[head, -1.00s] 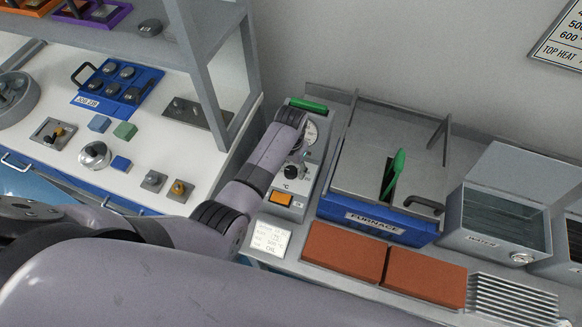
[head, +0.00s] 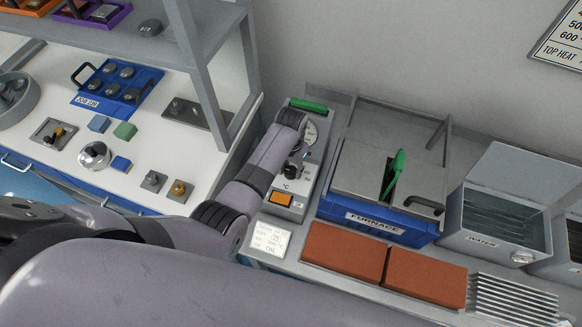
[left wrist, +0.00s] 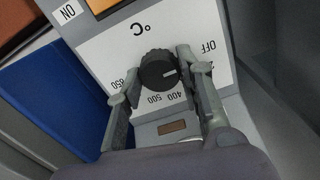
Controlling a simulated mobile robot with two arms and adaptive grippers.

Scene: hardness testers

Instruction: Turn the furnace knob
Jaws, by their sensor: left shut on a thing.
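The furnace knob (left wrist: 158,70) is a black ribbed dial with a white mark, on a white °C scale plate (left wrist: 110,55) in the left wrist view. Its white mark points toward the right of that picture, between the 400 and OFF labels. My left gripper (left wrist: 152,78) is shut on the knob, one finger at each side of it. In the head view the knob (head: 290,172) shows on the grey control box (head: 306,150), beside my left arm, whose wrist hides part of the box. The blue furnace (head: 372,222) stands right of the box. My right gripper is not in view.
An orange switch (head: 281,198) sits on the box's front. A green lever (head: 397,165) rises from the furnace top. Two red-brown bricks (head: 343,252) lie in front of the furnace. A water tank (head: 490,232) stands to the right. A shelf post (head: 205,85) is left of my arm.

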